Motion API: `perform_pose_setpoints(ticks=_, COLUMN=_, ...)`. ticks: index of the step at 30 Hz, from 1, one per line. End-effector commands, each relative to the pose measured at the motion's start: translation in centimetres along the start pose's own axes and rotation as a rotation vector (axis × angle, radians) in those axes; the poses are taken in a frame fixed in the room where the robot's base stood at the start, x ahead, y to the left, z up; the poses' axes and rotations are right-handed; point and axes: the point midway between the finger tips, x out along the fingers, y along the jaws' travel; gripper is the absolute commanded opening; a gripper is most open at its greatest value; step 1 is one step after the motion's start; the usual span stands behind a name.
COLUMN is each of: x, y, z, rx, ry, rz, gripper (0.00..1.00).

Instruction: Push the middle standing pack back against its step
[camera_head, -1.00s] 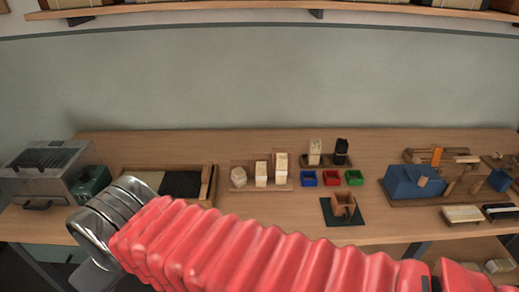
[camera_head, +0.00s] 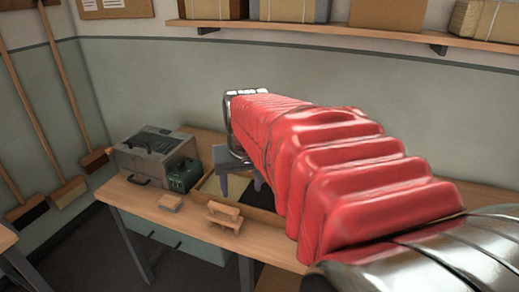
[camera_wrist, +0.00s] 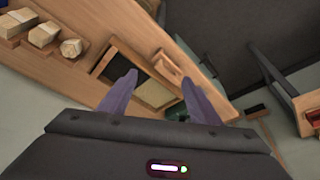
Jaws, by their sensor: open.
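The middle standing pack (camera_wrist: 45,34) is a pale block at the upper left of the wrist view, between a pack (camera_wrist: 16,20) nearer the corner and a hexagonal-ended pack (camera_wrist: 72,48). All three are on a wooden stand; the gap between the middle pack and its step is too small to tell. In the head view my arm hides them. My gripper (camera_wrist: 159,79) is open and empty, its two purple-grey fingers apart above the shallow tray, well away from the packs.
The shallow wooden tray (camera_head: 268,219) with dark and cream areas lies beneath my gripper. A grey metal box (camera_head: 150,155), a green box (camera_head: 181,175) and small wooden pieces (camera_head: 224,214) stand on the bench's left end. Brooms lean on the left wall; a loaded shelf runs above.

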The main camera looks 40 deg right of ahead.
Motion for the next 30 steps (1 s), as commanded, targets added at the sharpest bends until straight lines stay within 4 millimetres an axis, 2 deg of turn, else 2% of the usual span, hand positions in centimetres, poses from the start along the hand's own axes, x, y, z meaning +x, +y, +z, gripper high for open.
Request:
perform_pose_setpoints(ticks=1, x=0.7, y=1.6, z=-1.0, rx=0.033, ry=-0.014, rz=0.012, gripper=0.57)
perform_pose_setpoints(ticks=6, x=2.7, y=6.9, z=-3.7, rx=0.134, ry=-0.049, rz=0.044, gripper=0.57)
perform_pose_setpoints(ticks=11, x=4.8, y=12.5, z=-5.4, rx=0.23, ry=-0.083, rz=0.07, gripper=0.57)
perform_pose_setpoints(ticks=15, x=6.9, y=17.9, z=-6.3, rx=0.314, ry=-0.11, rz=0.091, gripper=0.57)
perform_pose_setpoints(ticks=23, x=10.8, y=28.5, z=-5.8, rx=0.473, ry=-0.163, rz=0.122, gripper=0.57)
perform_pose_setpoints(ticks=27, x=13.0, y=34.1, z=-4.4, rx=0.554, ry=-0.188, rz=0.135, gripper=0.57)
perform_pose_setpoints(ticks=30, x=14.1, y=37.1, z=-3.4, rx=0.597, ry=-0.2, rz=0.141, gripper=0.57)
